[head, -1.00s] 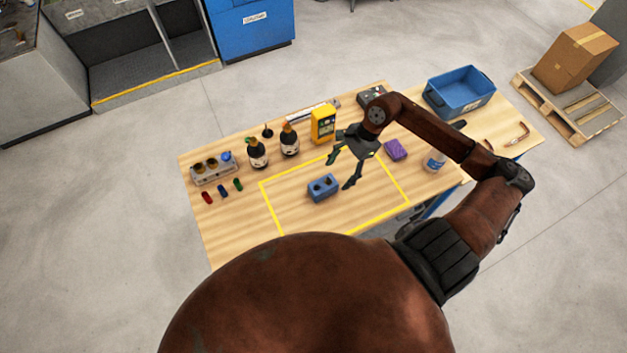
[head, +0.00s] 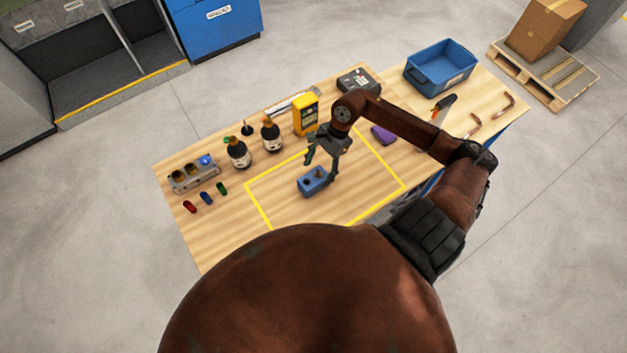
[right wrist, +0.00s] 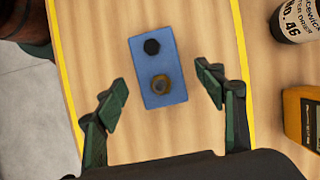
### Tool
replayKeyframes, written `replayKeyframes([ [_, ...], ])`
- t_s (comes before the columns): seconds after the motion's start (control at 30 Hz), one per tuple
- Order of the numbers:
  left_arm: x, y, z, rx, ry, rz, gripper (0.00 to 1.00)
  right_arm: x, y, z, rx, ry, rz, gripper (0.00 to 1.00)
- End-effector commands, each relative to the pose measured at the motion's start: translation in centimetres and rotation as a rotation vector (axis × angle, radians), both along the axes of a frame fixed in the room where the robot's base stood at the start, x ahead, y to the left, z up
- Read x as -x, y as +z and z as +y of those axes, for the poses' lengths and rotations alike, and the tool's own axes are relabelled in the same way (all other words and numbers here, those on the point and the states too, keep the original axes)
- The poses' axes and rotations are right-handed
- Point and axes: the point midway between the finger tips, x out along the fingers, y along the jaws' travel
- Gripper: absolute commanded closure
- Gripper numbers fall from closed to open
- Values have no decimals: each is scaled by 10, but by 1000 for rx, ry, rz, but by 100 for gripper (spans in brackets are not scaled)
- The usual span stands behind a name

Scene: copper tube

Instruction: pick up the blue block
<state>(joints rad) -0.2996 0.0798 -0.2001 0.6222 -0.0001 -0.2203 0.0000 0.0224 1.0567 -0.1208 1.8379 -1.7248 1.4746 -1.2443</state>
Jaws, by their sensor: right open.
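The blue block (head: 312,181) lies on the wooden table inside the yellow taped rectangle. In the right wrist view the blue block (right wrist: 157,70) shows a dark hole and a brass-coloured ring on its top. My right gripper (head: 322,172) is open above the block in the head view. In the right wrist view the open fingers of the right gripper (right wrist: 160,90) stand to either side of the block's near end, with gaps on both sides. Nothing is held. My left gripper is not in view.
Two dark bottles (head: 238,153) and a yellow meter (head: 306,115) stand behind the taped area (head: 261,214). A blue bin (head: 440,68) and copper tubes (head: 503,105) are farther right. A holder (head: 193,176) stands at the left.

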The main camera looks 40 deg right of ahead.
Motion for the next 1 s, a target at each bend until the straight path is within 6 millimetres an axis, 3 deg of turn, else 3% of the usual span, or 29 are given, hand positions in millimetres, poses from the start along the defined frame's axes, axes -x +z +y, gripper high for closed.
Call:
replayKeyframes([
  [0.3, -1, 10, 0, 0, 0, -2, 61, 1, -34, 18, -2, -3, 1, 36],
  [0.57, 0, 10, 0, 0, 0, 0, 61, 2, -37, 18, 1, -3, 1, 36],
  [1.0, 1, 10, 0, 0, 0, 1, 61, 2, -37, 18, 1, -4, 2, 66],
])
